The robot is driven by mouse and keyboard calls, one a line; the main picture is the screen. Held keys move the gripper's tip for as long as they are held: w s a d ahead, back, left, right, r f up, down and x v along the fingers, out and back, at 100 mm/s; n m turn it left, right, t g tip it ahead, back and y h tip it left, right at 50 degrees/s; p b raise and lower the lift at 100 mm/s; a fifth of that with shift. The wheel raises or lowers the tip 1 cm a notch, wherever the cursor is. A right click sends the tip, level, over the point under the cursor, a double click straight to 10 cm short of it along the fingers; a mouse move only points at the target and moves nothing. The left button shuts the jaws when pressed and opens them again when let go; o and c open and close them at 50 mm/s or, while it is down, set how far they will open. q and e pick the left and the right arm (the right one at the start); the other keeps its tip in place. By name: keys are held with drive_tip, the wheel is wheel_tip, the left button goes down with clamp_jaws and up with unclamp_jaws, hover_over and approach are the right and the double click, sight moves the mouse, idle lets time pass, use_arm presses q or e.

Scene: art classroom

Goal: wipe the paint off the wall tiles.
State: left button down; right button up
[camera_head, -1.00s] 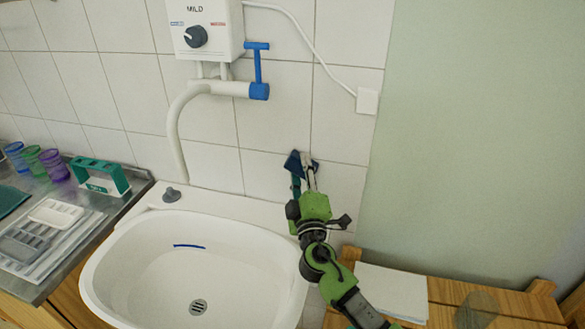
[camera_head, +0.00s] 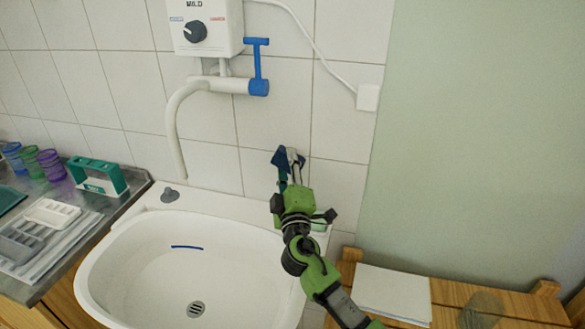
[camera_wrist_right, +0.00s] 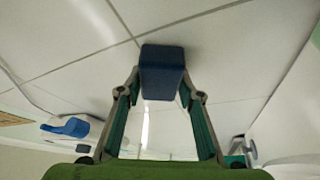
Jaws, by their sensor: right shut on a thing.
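My right gripper (camera_head: 289,168) is shut on a dark blue block, seemingly a sponge (camera_head: 281,157), and holds it up at the white wall tiles (camera_head: 205,122) to the right of the tap. In the right wrist view the blue sponge (camera_wrist_right: 162,72) sits between the two fingertips and appears to be against the tiles (camera_wrist_right: 225,50). No paint shows on the visible tiles; the patch behind the sponge is hidden. A blue streak (camera_head: 187,247) marks the inside of the basin. My left gripper is not in view.
The white sink (camera_head: 150,270) lies below, with a water heater (camera_head: 205,27) and white spout (camera_head: 172,125) above. A steel counter (camera_head: 75,207) with colored cups and a green holder (camera_head: 97,176) is at left. A wooden table (camera_head: 450,298) with paper (camera_head: 392,294) is at right.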

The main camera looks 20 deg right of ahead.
drive_tip(key=shift+d, duration=0.1)
drive_tip(key=shift+s+a+f, duration=0.2)
drive_tip(key=shift+s+a, duration=0.35)
drive_tip(key=shift+s, duration=0.05)
drive_tip(key=shift+s+a+r, duration=0.1)
drive_tip(key=shift+s+a, duration=0.45)
drive_tip(key=shift+s, duration=0.35)
drive_tip(key=shift+s+a, duration=0.55)
drive_tip(key=shift+s, duration=0.3)
drive_tip(key=shift+s+a, duration=0.1)
drive_tip(key=shift+s+a+b, duration=0.2)
drive_tip(key=shift+s+a, duration=0.2)
drive_tip(key=shift+s, duration=0.2)
drive_tip(key=shift+s+a+b, duration=0.15)
drive_tip(key=shift+s+a, duration=0.2)
drive_tip(key=shift+s, duration=0.2)
